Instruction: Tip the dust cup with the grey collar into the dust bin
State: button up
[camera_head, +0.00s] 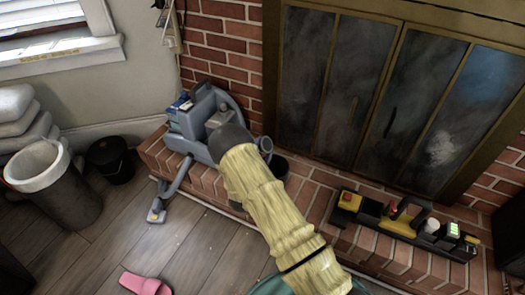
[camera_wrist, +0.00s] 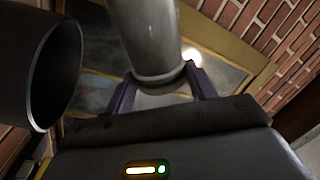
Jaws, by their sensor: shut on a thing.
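In the wrist view, the purple fingers of my gripper (camera_wrist: 160,80) are shut on a grey cylindrical cup (camera_wrist: 150,35), one finger on each side. A paler grey collar (camera_wrist: 158,77) rings the cup at the fingers. The cup's far end is cut off by the top of the picture, so its contents are hidden. In the head view, my sleeved arm reaches to the blue-grey machine on the hearth and hides the fingers. A waste bin with a white liner (camera_head: 37,166) stands at the left; a small black bucket (camera_head: 110,160) stands beside it. Neither is marked as the dust bin.
The blue-grey machine (camera_head: 190,118) stands on the brick hearth. A dark open cylinder (camera_wrist: 52,70) is left of the held cup in the wrist view. A yellow-and-black tool rack (camera_head: 376,217) lies on the hearth at right. A pink slipper (camera_head: 146,284) lies on the floor.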

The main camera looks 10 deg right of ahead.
jog(key=shift+d+f, duration=0.15)
jog(key=shift+w+f+b, duration=0.1)
jog(key=shift+b, duration=0.25)
jog(key=shift+f+m, duration=0.1)
jog(key=shift+m, duration=0.3)
jog(key=shift+w, duration=0.1)
jog(key=shift+d+f+m+b, duration=0.1)
jog(key=shift+f+m+b, duration=0.05)
jog(key=shift+m+b, duration=0.2)
jog(key=shift+a, duration=0.25)
jog(key=shift+d+f+m, duration=0.1)
jog(key=shift+f+m, duration=0.05)
jog(key=shift+m, duration=0.1)
jog(key=shift+f+m+h+b, duration=0.25)
jog(key=shift+m+h+b, duration=0.15)
jog(key=shift+b, duration=0.25)
